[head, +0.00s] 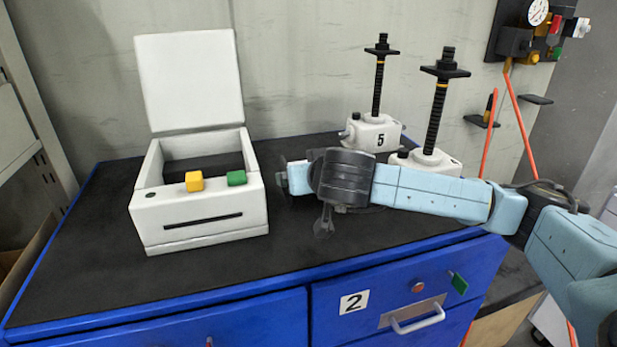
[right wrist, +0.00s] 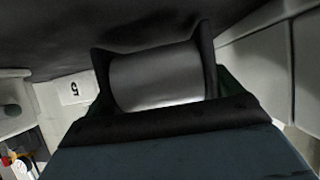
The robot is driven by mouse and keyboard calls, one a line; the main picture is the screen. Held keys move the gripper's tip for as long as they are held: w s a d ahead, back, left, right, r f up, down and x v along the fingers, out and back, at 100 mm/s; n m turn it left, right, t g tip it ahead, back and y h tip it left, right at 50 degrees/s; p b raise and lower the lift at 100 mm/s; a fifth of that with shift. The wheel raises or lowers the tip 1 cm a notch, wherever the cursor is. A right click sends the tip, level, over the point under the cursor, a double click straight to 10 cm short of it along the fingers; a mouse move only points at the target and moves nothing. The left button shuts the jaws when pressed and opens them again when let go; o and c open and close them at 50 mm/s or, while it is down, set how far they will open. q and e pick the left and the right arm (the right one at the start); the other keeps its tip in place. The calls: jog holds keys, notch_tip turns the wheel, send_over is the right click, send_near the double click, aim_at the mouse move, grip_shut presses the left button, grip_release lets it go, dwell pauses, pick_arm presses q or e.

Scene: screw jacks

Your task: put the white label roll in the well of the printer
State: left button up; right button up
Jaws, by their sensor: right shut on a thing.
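The white printer (head: 175,218) stands on the left of the black bench top, its lid (head: 188,82) raised and its dark well open at the top. My right gripper (head: 284,179) is just right of the printer, low over the bench top and outside the well. In the right wrist view, the right gripper (right wrist: 155,75) is shut on the label roll (right wrist: 158,78), which looks grey in shadow between the two dark fingers. In the head view I cannot make out the roll; the gripper seems to hide it. My left gripper is not in view.
A yellow button (head: 194,181) and a green button (head: 236,178) sit on the printer's front edge. The bench top (head: 80,260) is clear left and in front of the printer.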

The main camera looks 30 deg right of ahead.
jog(key=shift+f, duration=0.25)
jog(key=shift+f, duration=0.1)
jog(key=o, duration=0.9)
jog(key=shift+c, duration=0.2)
